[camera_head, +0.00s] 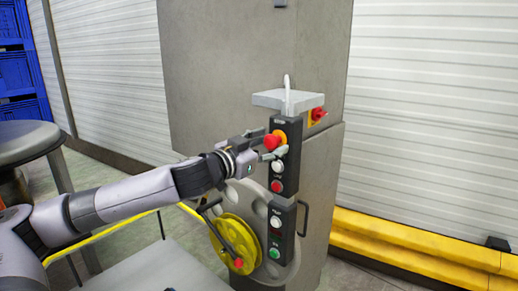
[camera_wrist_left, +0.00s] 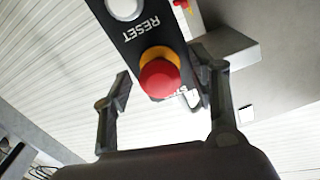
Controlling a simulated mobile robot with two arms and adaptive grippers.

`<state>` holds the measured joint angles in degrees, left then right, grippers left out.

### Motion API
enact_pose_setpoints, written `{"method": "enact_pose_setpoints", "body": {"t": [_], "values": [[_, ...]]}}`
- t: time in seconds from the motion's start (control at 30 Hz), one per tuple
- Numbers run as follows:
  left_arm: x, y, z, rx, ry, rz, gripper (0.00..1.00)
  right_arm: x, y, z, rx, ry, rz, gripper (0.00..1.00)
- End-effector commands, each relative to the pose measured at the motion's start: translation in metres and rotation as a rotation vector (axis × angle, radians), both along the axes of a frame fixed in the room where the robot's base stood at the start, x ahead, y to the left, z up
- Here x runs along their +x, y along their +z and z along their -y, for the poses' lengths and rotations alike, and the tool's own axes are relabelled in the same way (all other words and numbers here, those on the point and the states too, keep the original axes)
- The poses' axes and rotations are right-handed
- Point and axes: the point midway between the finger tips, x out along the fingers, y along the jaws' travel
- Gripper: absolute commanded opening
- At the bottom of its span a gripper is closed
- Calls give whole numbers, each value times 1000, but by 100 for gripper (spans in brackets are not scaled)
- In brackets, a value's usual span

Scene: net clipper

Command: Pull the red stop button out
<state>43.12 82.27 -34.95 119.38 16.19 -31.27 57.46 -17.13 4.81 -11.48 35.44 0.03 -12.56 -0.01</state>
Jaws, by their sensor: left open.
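The red stop button (camera_head: 272,142) sits on a yellow collar near the top of the black control panel (camera_head: 286,160). In the left wrist view the red stop button (camera_wrist_left: 160,78) lies between the two fingers, with the RESET label and a white button beyond it. My left gripper (camera_head: 268,146) is open at the panel, with one finger on each side of the button. The fingers also show apart in the left wrist view (camera_wrist_left: 165,88), and I see no clear contact with the button. My right gripper is not in view.
Below on the panel are a white button (camera_head: 278,166), another red button (camera_head: 277,186) and a green button (camera_head: 275,253). A grey shelf (camera_head: 270,99) juts out above. A yellow wheel (camera_head: 232,243) and a yellow barrier (camera_head: 420,247) stand lower.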

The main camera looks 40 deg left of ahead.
Motion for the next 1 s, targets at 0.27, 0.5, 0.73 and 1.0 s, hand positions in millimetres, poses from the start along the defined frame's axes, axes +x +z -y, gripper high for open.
{"method": "enact_pose_setpoints", "body": {"t": [0.27, 0.5, 0.73, 1.0], "values": [[-29, -2, -2, 10, -1, -6, 54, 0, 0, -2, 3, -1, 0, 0], [-60, -1, -5, 10, 1, -4, 54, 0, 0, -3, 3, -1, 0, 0], [-95, 1, -7, 6, 0, 1, 54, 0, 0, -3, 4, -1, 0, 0], [-116, 0, -9, 2, -1, 0, 54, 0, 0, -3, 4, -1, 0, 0]]}}
